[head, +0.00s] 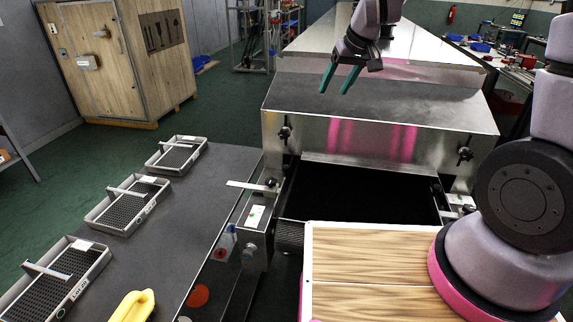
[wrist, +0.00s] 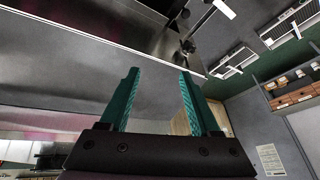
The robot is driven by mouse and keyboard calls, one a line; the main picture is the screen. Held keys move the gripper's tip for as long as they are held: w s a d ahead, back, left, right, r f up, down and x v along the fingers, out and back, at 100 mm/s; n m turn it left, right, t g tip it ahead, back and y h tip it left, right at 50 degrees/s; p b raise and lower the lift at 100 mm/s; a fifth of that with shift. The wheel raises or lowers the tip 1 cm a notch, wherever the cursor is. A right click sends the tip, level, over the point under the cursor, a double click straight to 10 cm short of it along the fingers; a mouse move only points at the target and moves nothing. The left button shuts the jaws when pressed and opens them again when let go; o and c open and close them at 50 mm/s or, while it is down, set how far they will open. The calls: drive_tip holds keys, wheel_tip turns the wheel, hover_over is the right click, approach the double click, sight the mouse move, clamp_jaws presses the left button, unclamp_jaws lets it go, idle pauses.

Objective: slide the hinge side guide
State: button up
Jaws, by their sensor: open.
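The tunnel dryer's dark infeed belt (head: 360,195) has a guide fitting on each side of its mouth. The left guide fitting (head: 248,184) has a flat metal strip with a dark knob, reaching out over the grey table. The right guide fitting (head: 458,205) is partly hidden by my arm. I cannot tell which is the hinge side. My gripper (head: 334,90) is open and empty, above the metal hood and well apart from both guides. In the wrist view my gripper (wrist: 158,75) has its teal fingers spread; a strip and knob (wrist: 188,42) show beyond them.
The steel hood (head: 380,100) has dark knobs on its front face. A grey table (head: 190,220) on the left holds several mesh trays (head: 128,205) and a yellow object (head: 133,305). A wood-topped surface (head: 370,265) lies before the belt. A wooden cabinet (head: 120,60) stands behind left.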

sight(286, 166)
drive_tip(key=w+a+f+n, duration=0.1)
drive_tip(key=a+f, duration=0.3)
drive_tip(key=f, duration=0.5)
drive_tip(key=w+a+f+n, duration=0.1)
drive_tip(key=a+f, duration=0.3)
drive_tip(key=f, duration=0.5)
drive_tip(key=a+f+n+g, duration=0.1)
drive_tip(key=a+f, duration=0.4)
drive_tip(key=f, duration=0.4)
drive_tip(key=shift+w+f+n+h, duration=0.2)
drive_tip(key=shift+w+n+h, duration=0.1)
drive_tip(key=shift+w+n, duration=0.1)
clamp_jaws()
